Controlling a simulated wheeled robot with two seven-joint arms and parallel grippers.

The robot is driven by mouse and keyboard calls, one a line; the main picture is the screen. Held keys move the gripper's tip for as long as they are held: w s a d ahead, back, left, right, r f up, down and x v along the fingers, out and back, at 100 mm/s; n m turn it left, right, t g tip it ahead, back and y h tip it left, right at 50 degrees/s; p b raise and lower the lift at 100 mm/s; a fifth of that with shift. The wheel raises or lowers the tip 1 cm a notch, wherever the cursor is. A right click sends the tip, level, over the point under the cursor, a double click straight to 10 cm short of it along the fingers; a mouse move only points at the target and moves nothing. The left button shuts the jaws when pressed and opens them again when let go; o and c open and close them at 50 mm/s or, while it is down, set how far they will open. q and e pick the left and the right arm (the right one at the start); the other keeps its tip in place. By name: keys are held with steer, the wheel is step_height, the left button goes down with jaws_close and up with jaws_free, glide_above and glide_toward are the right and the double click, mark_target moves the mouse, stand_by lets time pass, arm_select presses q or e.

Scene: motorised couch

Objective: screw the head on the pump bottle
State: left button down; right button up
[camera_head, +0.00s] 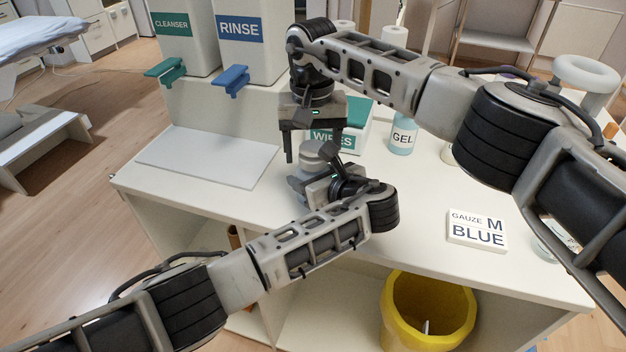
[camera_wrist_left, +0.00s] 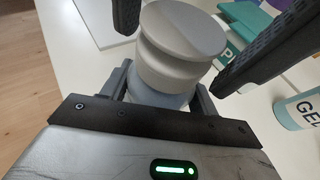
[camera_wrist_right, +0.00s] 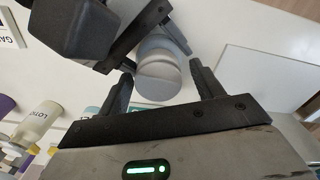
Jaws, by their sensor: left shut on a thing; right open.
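The pump bottle (camera_wrist_left: 165,98) stands upright on the white counter, mostly hidden in the head view. My left gripper (camera_head: 307,182) is shut on its body from the side. The round grey pump head (camera_head: 320,154) sits on top of the bottle; it also shows in the left wrist view (camera_wrist_left: 182,45) and right wrist view (camera_wrist_right: 158,75). How tightly it is seated cannot be told. My right gripper (camera_head: 312,143) points down from above, open, its fingers on either side of the head with visible gaps.
A white board (camera_head: 210,158) lies to the left. A wipes box (camera_head: 352,130) and gel bottle (camera_head: 403,135) stand close behind to the right. A gauze box (camera_head: 477,231) lies at the right. A yellow bin (camera_head: 392,320) is below the front edge.

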steer(key=shift+f, duration=0.15)
steer(key=c, duration=1.1)
steer(key=m, duration=0.6)
steer(key=o, duration=1.1)
